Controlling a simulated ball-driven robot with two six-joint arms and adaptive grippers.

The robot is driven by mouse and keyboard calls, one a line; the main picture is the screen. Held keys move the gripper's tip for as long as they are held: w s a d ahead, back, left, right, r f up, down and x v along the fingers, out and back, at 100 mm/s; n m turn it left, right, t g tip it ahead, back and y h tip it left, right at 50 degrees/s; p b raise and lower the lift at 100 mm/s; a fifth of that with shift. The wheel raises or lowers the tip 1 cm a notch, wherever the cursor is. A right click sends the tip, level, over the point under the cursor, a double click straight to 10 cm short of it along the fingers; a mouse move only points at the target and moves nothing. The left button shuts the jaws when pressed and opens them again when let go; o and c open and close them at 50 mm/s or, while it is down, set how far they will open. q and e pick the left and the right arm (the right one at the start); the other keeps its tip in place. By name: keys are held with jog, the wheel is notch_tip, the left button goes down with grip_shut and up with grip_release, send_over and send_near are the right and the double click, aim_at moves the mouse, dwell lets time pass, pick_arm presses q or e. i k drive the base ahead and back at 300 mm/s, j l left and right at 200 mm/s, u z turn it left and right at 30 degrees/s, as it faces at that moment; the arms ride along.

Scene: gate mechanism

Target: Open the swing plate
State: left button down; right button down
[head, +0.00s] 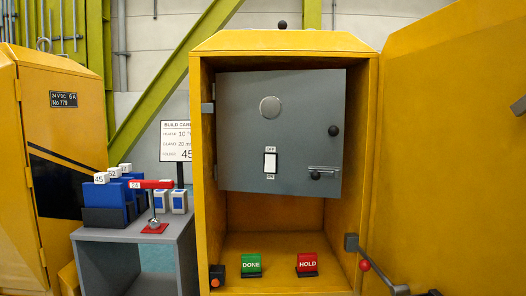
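The swing plate (240,130) is a grey panel inside the open yellow cabinet (285,41), with a hinge (207,107) at its left edge. It carries a round grey disc (270,107), a white OFF-marked switch (270,162), a black knob (333,130) near its right edge and a small bolt latch with a black knob (316,175) at its lower right. Its right edge looks taller than its left, but I cannot tell for sure whether it stands ajar. Neither of my grippers shows in the head view.
The yellow cabinet door (450,130) stands open on the right, with a red-balled rod (365,265) near its foot. A green DONE block (251,264) and red HOLD block (307,264) sit on the cabinet floor. A grey table (140,232) with blue blocks stands left.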

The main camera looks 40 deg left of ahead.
aim_at(308, 134)
jog(key=u, duration=1.1)
jog(key=i+j, duration=0.1)
